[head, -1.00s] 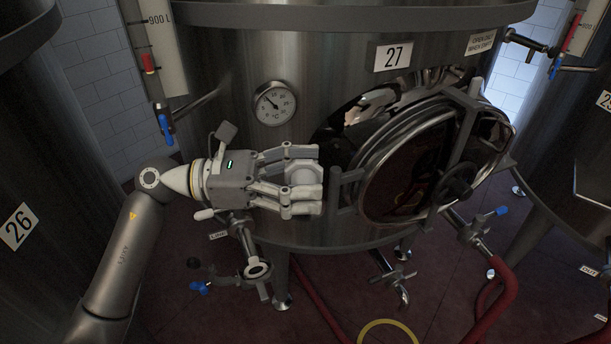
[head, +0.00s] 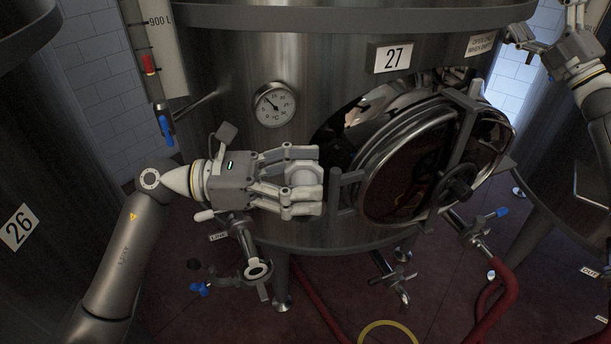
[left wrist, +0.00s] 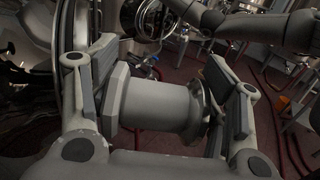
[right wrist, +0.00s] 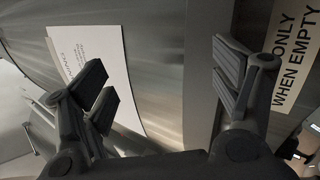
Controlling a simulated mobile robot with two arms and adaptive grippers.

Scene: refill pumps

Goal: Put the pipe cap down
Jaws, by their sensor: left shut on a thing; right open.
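The pipe cap (head: 303,174) is a pale grey piece held between the fingers of my left gripper (head: 312,179), in front of tank 27. In the left wrist view the cap (left wrist: 160,100) is a thick grey cylinder with wider ends, lying across between the finger pads. The left gripper is shut on it, and it is clear of the floor. My right gripper (head: 545,27) is at the top right of the head view, by the tank's upper right side. In the right wrist view its fingers (right wrist: 163,82) are apart with nothing between them, facing the steel wall and its labels.
The round hatch door (head: 410,170) of tank 27 stands open just right of my left gripper. A pipe end (head: 257,269) juts out below that gripper. A thermometer (head: 274,104) is above it. Red hoses (head: 500,300) and a yellow ring (head: 388,325) lie on the floor.

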